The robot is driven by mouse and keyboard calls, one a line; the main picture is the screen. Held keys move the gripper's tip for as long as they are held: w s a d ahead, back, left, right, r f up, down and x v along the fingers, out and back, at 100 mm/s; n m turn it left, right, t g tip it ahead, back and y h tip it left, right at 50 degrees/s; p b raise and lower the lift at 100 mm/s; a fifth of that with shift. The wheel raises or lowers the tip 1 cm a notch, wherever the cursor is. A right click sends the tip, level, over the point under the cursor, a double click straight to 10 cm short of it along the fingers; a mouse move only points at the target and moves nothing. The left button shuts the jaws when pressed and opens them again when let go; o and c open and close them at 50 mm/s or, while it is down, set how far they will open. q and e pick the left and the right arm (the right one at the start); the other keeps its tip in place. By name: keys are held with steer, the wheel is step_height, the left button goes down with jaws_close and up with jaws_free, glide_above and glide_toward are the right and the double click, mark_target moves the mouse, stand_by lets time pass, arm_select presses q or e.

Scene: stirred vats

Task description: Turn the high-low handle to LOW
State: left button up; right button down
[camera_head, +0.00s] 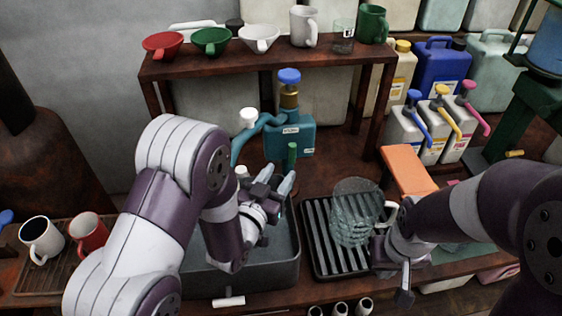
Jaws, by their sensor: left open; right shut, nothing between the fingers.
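A teal pump unit (289,138) with a small label, a brass neck and a blue cap (289,76) stands behind the grey basin (243,283). A short green upright handle (292,156) shows in front of it, and a white knob (248,117) tops the teal pipe to its left. I cannot read any HIGH or LOW marking, nor tell which of these is the high-low handle. My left gripper (277,188) is open over the basin, just below the green handle in the picture. My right gripper (385,254) is shut and empty beside the black drip rack; its fingertips are hard to make out.
A clear ribbed jug (352,220) stands on the black rack (318,262), close to my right gripper. Pump bottles (437,128) stand at right, mugs (42,240) at left. An orange block (408,172) lies behind my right arm.

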mark_target(291, 154)
arm_select(q)
steer(key=w, duration=0.1)
steer(key=w+d+r, duration=0.1)
steer(key=shift+w+r+p, duration=0.15)
steer(key=shift+w+p, duration=0.25)
steer(key=x, duration=0.3)
steer(key=shift+w+d+f, duration=0.1)
steer(key=shift+w+f, duration=0.1)
steer(key=shift+f, duration=0.15)
steer(key=shift+s+r, duration=0.15)
steer(key=shift+s, duration=0.1)
jaws_close()
arm_select(e)
steer(key=shift+s+a+r, duration=0.25)
steer(key=shift+s+r, duration=0.3)
steer(key=shift+r, duration=0.2)
